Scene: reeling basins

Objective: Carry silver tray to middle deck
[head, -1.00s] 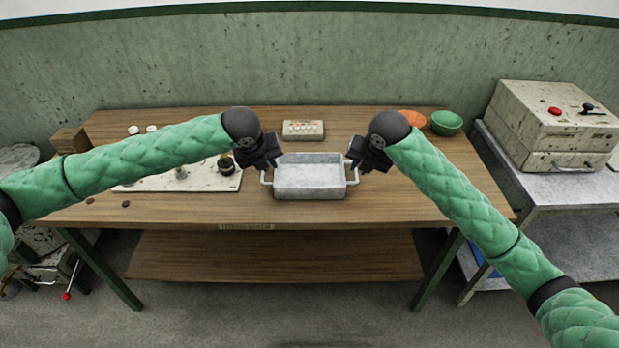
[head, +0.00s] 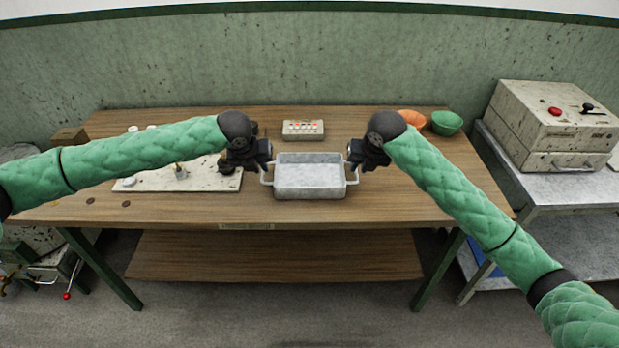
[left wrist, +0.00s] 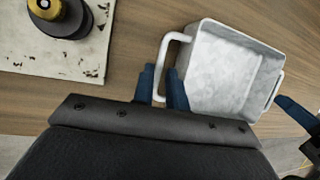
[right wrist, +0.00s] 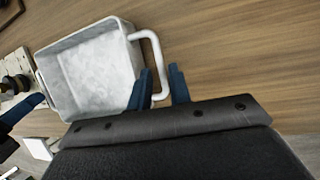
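The silver tray (head: 309,190) is a rectangular metal pan with a loop handle at each side. It sits level and empty near the front middle of the wooden table. My left gripper (head: 266,165) is at its left handle; in the left wrist view the fingers (left wrist: 162,85) stand apart on either side of the handle (left wrist: 162,60). My right gripper (head: 352,164) is at the right handle; in the right wrist view its fingers (right wrist: 160,82) also stand apart around the handle (right wrist: 153,45). No deck is labelled as middle.
The table (head: 400,205) has a lower wooden shelf (head: 280,255), which is bare. A cart (head: 565,190) at the right holds a boxy machine (head: 550,125). A white board (head: 205,180) lies left of the tray, a button box (head: 303,130) behind it, and a green bowl (head: 446,123) back right.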

